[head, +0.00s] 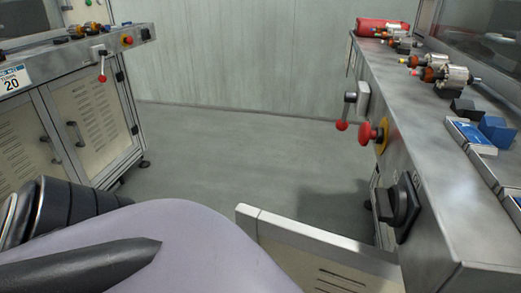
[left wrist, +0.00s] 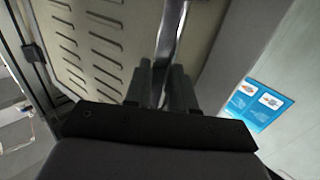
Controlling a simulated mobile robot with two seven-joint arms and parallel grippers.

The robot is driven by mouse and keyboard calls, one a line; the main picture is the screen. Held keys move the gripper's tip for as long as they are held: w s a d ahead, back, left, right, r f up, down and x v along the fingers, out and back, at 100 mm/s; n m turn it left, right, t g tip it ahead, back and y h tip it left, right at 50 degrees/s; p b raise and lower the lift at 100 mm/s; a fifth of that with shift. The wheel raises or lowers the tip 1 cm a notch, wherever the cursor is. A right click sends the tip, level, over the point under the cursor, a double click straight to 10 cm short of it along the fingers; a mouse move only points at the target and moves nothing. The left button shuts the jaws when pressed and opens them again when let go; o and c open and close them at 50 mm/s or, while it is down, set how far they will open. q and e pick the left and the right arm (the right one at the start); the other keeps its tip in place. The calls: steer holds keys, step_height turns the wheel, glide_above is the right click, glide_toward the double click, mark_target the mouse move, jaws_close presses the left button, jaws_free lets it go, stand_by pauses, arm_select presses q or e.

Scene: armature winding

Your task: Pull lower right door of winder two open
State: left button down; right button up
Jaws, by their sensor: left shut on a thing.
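The door (head: 315,252) of the right machine stands swung out from its cabinet, at the bottom of the head view. Its slotted panel (left wrist: 85,45) fills the upper left of the left wrist view. My left gripper (left wrist: 160,82) is shut on a narrow metal part beside that panel. This looks like the door's handle or edge, but the fingers hide the contact. In the head view my left arm covers the lower left and hides the gripper. My right gripper is in neither view.
The right machine's bench (head: 425,130) carries a red stop button (head: 371,131), a lever (head: 346,111) and a black rotary switch (head: 401,204). Another machine with doors (head: 92,118) stands at left. The grey floor (head: 235,150) between is clear.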

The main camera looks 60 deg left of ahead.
arm_select(q)
steer(key=shift+w+d, duration=0.1)
steer(key=shift+d, duration=0.25)
steer(key=c, duration=1)
jaws_free()
steer(key=s, duration=0.7)
steer(key=shift+s+a, duration=0.1)
